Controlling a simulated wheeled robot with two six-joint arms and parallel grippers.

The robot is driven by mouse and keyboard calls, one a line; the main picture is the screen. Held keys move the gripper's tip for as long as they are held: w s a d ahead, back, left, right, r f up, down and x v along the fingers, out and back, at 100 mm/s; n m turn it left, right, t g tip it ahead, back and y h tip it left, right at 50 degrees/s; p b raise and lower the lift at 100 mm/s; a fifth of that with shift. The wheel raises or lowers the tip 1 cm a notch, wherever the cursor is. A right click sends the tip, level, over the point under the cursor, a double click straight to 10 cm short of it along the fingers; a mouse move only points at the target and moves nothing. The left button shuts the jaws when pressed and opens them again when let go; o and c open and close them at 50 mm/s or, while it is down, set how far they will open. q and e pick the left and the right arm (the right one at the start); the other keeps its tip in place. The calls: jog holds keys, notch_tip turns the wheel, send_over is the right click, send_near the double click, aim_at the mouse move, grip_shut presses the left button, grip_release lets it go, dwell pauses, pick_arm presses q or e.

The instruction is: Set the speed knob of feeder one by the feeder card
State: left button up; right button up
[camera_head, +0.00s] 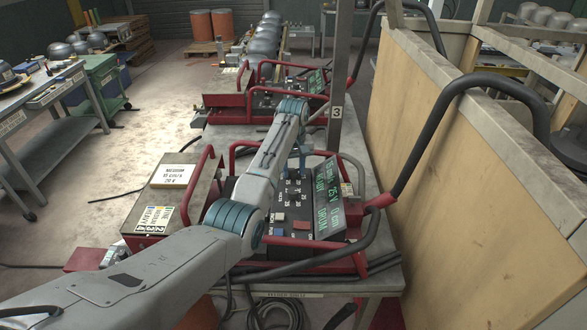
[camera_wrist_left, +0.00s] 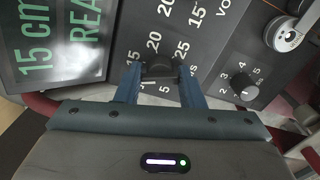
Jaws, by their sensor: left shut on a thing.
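The feeder panel (camera_head: 270,201) has a tilted display (camera_head: 328,200) with green text; the wrist view shows "15 cm" and part of "REA" on the display (camera_wrist_left: 50,45). A white card (camera_head: 175,175) reading "MEDIUM", "15 cm/s" and "20 V" lies on the box left of the panel. My left gripper (camera_wrist_left: 158,80) is shut on a black knob (camera_wrist_left: 158,64), with a finger on each side. Numbers 15, 20 and 25 stand near this knob; its pointer is not clear. The gripper (camera_head: 299,165) reaches the panel from above. The right gripper is out of view.
Another dial (camera_wrist_left: 243,85) and a round silver part (camera_wrist_left: 285,34) sit to the right in the wrist view. Red rails (camera_head: 205,180) and thick black cables (camera_head: 425,150) surround the panel. A second feeder (camera_head: 265,100) stands behind, and a wooden partition (camera_head: 465,140) on the right.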

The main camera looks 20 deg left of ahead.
pick_arm(q)
jog(key=shift+r+m, duration=0.1)
jog(key=shift+m, duration=1.9)
jog(key=o, duration=0.8)
jog(key=shift+r, duration=0.1)
